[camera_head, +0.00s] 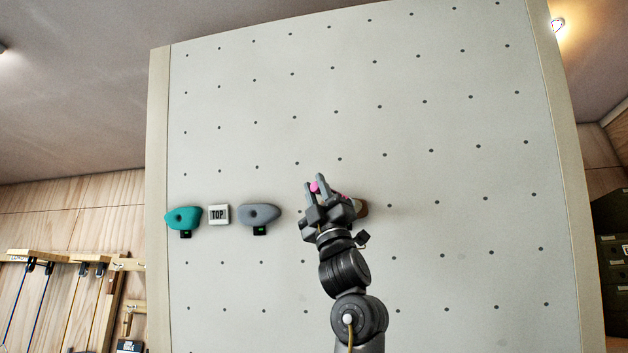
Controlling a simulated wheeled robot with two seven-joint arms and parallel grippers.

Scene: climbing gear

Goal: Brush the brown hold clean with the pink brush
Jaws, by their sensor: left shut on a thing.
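My left gripper (314,188) is raised in front of the grey climbing wall. It is shut on the pink brush (315,187), of which only small pink parts show between and beside the fingers. The brown hold (362,208) is on the wall just right of the gripper. Most of it is hidden behind the gripper, and only its right edge shows. I cannot tell whether the brush touches the hold. My right gripper is not in view.
To the left on the wall (440,120) are a grey hold (259,215), a white TOP sign (218,214) and a teal hold (183,219). Small dark tags hang under both holds. The wall above and to the right is bare. A wooden rack (65,259) stands at far left.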

